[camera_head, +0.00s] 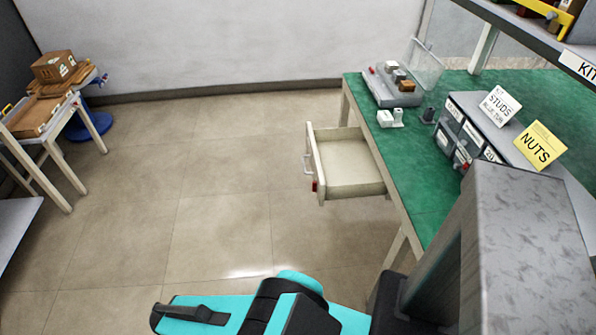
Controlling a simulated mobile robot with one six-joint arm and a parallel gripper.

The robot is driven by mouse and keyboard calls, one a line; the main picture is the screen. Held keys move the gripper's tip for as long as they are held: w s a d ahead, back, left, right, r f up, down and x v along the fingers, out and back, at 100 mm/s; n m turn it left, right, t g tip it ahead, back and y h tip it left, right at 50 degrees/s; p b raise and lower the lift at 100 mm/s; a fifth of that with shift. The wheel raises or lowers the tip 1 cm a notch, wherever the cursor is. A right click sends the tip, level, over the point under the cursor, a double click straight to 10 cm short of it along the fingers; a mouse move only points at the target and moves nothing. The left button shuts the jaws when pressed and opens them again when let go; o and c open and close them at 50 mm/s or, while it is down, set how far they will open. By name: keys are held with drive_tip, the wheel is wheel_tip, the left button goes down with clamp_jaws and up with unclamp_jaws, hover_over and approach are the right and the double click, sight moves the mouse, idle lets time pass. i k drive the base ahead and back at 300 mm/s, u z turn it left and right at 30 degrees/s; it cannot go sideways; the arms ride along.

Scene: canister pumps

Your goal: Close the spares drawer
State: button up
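The spares drawer (350,188) stands pulled out from the left side of the green-topped workbench (425,190). Its cream inside looks empty. Its front panel (317,160) faces left and carries a pale handle (307,164). A small red piece shows near the lower front corner. Teal and black parts, which look like my own arm, lie at the bottom edge, below and apart from the drawer. I cannot make out my gripper's fingers in this view.
An open clear-lidded case (388,92) and grey bins (460,128) with STUDS and NUTS cards (540,145) sit on the bench. A side table (45,128) with a cardboard box (54,66) stands at far left. The floor left of the drawer is clear.

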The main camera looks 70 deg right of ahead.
sight(344, 166)
drive_tip(key=u, duration=0.05)
drive_tip(key=i, duration=1.6)
drive_tip(key=z, duration=5.1)
drive_tip(key=i, duration=0.15)
drive_tip(key=u, duration=2.15)
